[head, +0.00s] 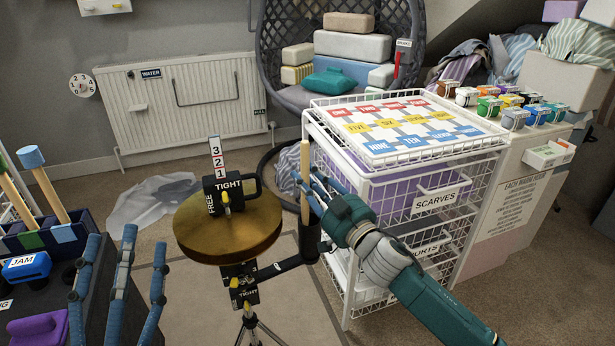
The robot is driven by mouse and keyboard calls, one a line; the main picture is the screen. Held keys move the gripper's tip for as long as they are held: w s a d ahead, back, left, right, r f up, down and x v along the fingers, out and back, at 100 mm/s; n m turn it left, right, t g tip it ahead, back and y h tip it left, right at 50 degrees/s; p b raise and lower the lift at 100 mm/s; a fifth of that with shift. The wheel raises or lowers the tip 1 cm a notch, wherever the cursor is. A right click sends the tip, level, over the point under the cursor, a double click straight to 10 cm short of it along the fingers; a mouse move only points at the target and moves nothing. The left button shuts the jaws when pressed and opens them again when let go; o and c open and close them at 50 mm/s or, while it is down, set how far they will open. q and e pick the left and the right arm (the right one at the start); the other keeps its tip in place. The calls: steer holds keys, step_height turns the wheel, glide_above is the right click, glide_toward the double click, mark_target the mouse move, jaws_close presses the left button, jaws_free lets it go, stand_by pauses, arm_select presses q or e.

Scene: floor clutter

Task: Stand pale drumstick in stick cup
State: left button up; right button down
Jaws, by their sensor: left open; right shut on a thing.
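The pale drumstick (305,160) stands nearly upright at the centre of the head view. My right gripper (311,190) is shut on its lower part. The black stick cup (309,240) is directly below, on a side arm of the cymbal stand. The drumstick's lower end is hard to make out at the cup's mouth, so I cannot tell whether it is inside. My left gripper (118,285) is open and empty at the lower left, fingers pointing up, well apart from the cup.
A brass cymbal (228,240) sits on the stand, left of the cup, with a black clamp (228,192) on top. A white wire basket unit (435,190) stands close on the right. Dark bins with sticks (50,190) stand at the left. Carpet shows behind the cymbal.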

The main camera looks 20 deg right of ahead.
arm_select(q)
steer(key=shift+s+a+r+t+h+b, duration=0.1)
steer(key=shift+s+r+t+h+b, duration=0.1)
steer(key=shift+s+r+t, duration=0.55)
steer(key=shift+s+a+r+t+h+b, duration=0.15)
steer(key=shift+s+r+t, duration=0.3)
steer(key=shift+r, duration=0.5)
arm_select(e)
steer(key=shift+f, duration=0.55)
arm_select(q)
steer(key=shift+s, duration=0.1)
arm_select(e)
steer(key=c, duration=1.4)
jaws_free()
arm_select(q)
steer(key=shift+d, duration=0.1)
arm_select(e)
steer(key=v, duration=1.2)
